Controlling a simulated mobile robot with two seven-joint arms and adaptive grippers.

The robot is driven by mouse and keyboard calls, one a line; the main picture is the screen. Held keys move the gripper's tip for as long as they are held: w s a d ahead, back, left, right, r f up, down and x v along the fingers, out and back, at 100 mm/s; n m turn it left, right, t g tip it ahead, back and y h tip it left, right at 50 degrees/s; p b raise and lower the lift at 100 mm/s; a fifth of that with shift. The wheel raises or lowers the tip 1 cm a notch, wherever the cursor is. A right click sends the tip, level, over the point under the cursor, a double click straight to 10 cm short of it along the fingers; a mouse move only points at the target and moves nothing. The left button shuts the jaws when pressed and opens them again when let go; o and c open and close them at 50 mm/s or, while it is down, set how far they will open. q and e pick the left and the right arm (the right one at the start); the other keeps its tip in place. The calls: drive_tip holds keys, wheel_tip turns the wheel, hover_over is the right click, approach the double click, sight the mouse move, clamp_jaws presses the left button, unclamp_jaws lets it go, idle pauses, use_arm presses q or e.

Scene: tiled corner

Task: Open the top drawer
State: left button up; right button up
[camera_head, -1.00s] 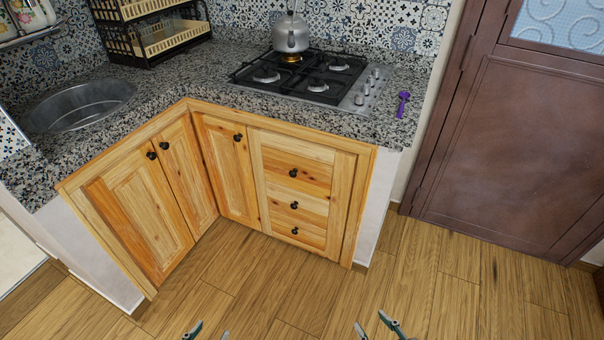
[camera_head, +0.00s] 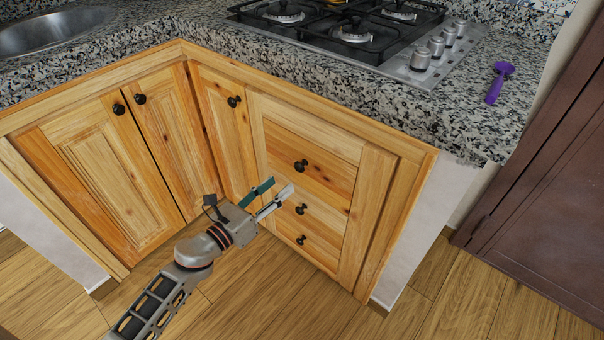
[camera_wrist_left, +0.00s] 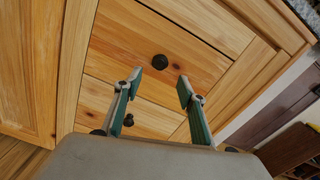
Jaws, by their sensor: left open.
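The top drawer (camera_head: 318,170) is the uppermost of three wooden drawer fronts below the stove, and it is closed. Its dark round knob (camera_head: 301,166) shows in the head view. My left gripper (camera_head: 280,192) is open and empty, in front of the drawers, a little left of and below the top knob. In the left wrist view, a dark knob (camera_wrist_left: 160,62) lies ahead of the open fingers (camera_wrist_left: 158,88), slightly beyond their tips and not touched. Another knob shows lower, between the fingers. My right gripper is not in view.
The granite countertop (camera_head: 350,108) overhangs the drawers, with a gas stove (camera_head: 365,33) and a purple utensil (camera_head: 499,82) on it. Cabinet doors (camera_head: 110,175) with knobs stand at the left. A brown door (camera_head: 545,220) is at the right. The wooden floor (camera_head: 440,290) in front is clear.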

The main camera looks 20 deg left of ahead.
sight(298, 169)
use_arm(q)
drive_tip(key=shift+m, duration=0.3)
drive_tip(key=x, duration=0.8)
drive_tip(key=shift+w, duration=0.1)
drive_tip(key=shift+c, duration=0.3)
clamp_jaws()
